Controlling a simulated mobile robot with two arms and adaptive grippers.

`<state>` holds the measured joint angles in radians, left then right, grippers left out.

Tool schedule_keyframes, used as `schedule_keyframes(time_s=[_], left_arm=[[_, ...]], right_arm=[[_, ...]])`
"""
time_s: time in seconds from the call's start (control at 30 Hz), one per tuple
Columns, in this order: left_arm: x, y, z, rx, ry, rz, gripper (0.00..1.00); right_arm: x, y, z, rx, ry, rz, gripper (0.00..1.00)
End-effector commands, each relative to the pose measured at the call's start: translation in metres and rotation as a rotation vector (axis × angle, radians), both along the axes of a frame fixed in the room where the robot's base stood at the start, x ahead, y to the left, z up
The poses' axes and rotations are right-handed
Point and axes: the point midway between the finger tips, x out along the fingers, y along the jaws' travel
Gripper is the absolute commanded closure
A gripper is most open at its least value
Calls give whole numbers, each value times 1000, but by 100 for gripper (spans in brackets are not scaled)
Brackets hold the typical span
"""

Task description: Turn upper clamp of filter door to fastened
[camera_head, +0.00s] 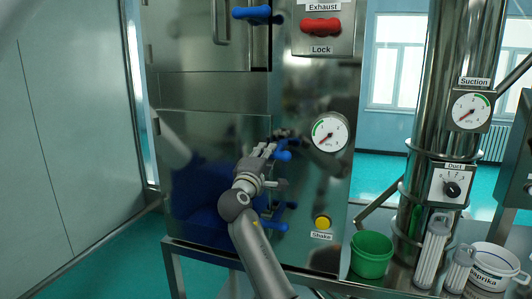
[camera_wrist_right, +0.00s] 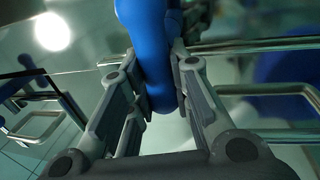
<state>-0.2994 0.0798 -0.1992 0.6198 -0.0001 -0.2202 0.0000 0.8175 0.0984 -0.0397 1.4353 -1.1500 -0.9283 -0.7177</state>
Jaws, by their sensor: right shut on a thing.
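The steel filter door (camera_head: 222,135) is the lower front panel of the cabinet in the head view. The upper clamp has a blue handle (camera_head: 283,156) at the door's right edge. My right gripper (camera_head: 270,151) reaches up from below and is shut on this handle. In the right wrist view the blue handle (camera_wrist_right: 150,55) stands between the two fingers of the gripper (camera_wrist_right: 158,105). The lower clamp's blue handle (camera_head: 275,225) shows below, near the arm. The gripper partly hides the upper clamp's base. My left gripper is not in view.
Above are a blue handle (camera_head: 252,13) and a red Exhaust lock handle (camera_head: 320,26). A gauge (camera_head: 329,132) and the yellow Shake button (camera_head: 322,222) are right of the door. A green bucket (camera_head: 371,255) and a white Paprika tub (camera_head: 492,268) stand at lower right.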

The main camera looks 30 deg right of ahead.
Motion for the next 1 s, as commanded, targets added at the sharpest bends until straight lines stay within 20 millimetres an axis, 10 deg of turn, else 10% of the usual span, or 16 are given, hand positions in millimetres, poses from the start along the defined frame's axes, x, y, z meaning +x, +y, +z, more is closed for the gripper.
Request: schedule_keyframes(time_s=[0.37,0.4,0.57,1.0], left_arm=[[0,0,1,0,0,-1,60],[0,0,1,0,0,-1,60],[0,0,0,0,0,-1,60],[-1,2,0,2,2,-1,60]], right_arm=[[0,0,4,-12,2,0,100],[0,0,4,-12,2,0,79],[0,0,3,-10,2,-1,59],[-5,7,-2,-7,5,1,58]])
